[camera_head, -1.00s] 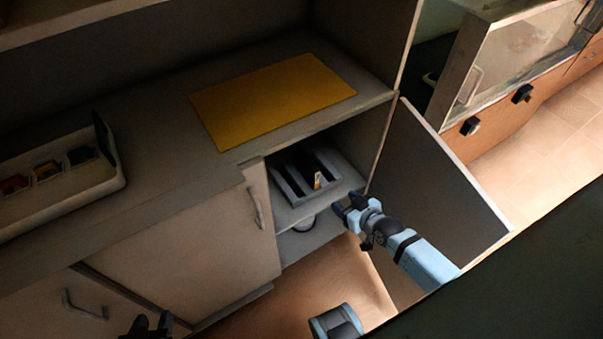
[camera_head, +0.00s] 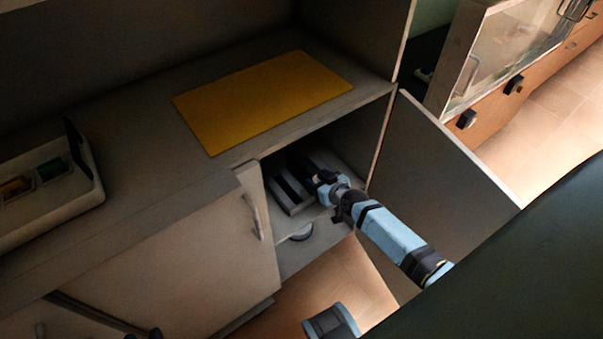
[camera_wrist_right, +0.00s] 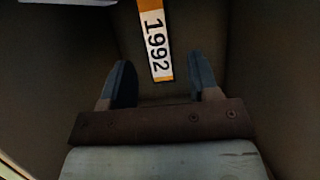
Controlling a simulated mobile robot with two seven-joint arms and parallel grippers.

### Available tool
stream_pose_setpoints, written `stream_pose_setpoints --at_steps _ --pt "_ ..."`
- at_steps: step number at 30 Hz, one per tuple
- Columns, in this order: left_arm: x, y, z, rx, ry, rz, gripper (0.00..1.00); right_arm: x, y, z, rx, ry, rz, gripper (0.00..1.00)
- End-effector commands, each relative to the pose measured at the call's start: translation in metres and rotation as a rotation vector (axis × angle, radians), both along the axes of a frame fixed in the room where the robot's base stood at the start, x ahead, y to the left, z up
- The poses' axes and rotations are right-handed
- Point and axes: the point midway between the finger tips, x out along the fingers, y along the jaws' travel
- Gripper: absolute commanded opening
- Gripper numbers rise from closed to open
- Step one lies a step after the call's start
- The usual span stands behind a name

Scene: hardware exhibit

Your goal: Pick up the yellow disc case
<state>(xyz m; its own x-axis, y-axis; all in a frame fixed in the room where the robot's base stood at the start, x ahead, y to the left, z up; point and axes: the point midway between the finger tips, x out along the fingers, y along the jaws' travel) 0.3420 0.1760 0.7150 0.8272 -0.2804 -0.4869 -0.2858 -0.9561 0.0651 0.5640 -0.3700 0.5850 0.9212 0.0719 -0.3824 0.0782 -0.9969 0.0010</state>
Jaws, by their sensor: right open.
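The yellow disc case (camera_wrist_right: 155,40) shows edge-on in the right wrist view, a narrow yellow-orange spine with a white "1992" label. It is ahead of my right gripper (camera_wrist_right: 160,82), between the lines of its two fingers, which are apart with nothing between them. In the head view my right gripper (camera_head: 312,172) reaches into the open cupboard, over the right part of a grey slotted rack (camera_head: 292,208). The gripper hides the case there.
The open cupboard door (camera_head: 440,150) stands to the right of my right arm. The closed door (camera_head: 200,255) is on the left. A yellow mat (camera_head: 262,100) lies on the countertop above. A white box (camera_head: 50,205) sits at far left. A round white item (camera_head: 301,233) is below the rack.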

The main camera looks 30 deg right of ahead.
Motion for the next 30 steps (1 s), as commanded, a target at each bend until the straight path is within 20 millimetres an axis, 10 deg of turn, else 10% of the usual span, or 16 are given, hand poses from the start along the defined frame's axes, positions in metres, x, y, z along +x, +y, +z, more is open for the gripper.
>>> stream_pose_setpoints --at_steps 15,23,30 --pt "0.001 -0.002 0.0 -0.014 -0.016 -0.005 0.43 0.035 0.004 -0.014 0.001 0.0 0.0 0.55" --pt "0.001 -0.002 -0.001 -0.014 -0.016 -0.005 0.43 0.035 0.004 -0.014 0.001 0.0 0.0 0.0" --pt "0.001 -0.001 -0.003 -0.011 -0.012 -0.004 0.43 0.035 0.003 -0.013 0.001 -0.001 0.0 0.0"
